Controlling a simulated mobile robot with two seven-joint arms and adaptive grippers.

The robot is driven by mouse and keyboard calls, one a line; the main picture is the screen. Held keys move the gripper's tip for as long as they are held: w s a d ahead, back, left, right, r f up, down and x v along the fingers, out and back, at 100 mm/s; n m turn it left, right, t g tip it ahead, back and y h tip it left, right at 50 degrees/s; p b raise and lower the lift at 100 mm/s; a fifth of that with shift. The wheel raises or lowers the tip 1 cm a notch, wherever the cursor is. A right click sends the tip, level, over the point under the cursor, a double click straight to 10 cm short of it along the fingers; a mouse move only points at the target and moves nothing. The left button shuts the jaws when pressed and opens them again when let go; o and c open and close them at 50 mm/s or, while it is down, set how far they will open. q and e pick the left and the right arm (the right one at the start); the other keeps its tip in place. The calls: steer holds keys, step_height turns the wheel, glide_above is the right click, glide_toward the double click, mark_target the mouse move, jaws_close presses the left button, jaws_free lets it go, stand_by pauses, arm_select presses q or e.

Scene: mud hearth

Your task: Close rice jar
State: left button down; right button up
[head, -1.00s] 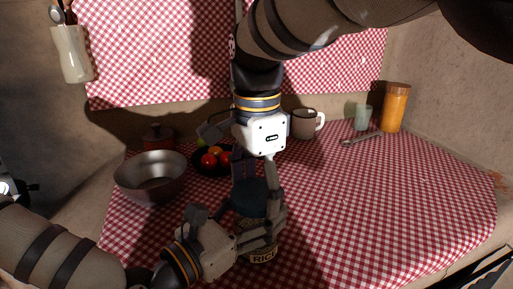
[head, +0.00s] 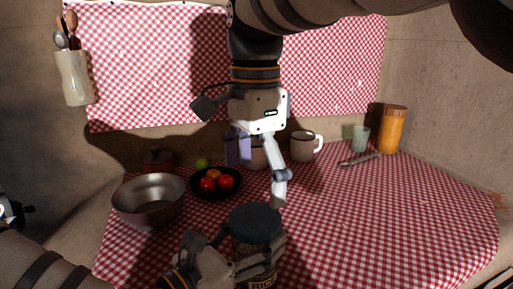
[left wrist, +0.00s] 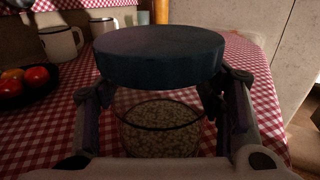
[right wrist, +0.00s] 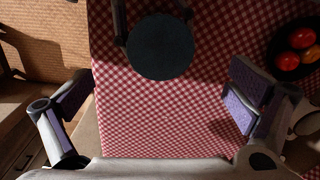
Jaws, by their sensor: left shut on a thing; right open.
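The rice jar (head: 262,282) stands on the checked cloth, its RICE label partly showing at the bottom of the head view.
A metal bowl (head: 150,214) and a black plate (head: 230,194) with red fruit lie to the left. A white mug (head: 302,146), a glass (head: 360,138) and an orange canister (head: 392,130) stand at the back. The cloth at right is mostly clear.

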step_height(320, 180, up, 5)
steer(key=shift+r, duration=0.1)
arm_select(q)
steer(key=shift+c, duration=1.8)
jaws_free()
step_height(320, 180, up, 10)
steer(key=shift+r, duration=0.1)
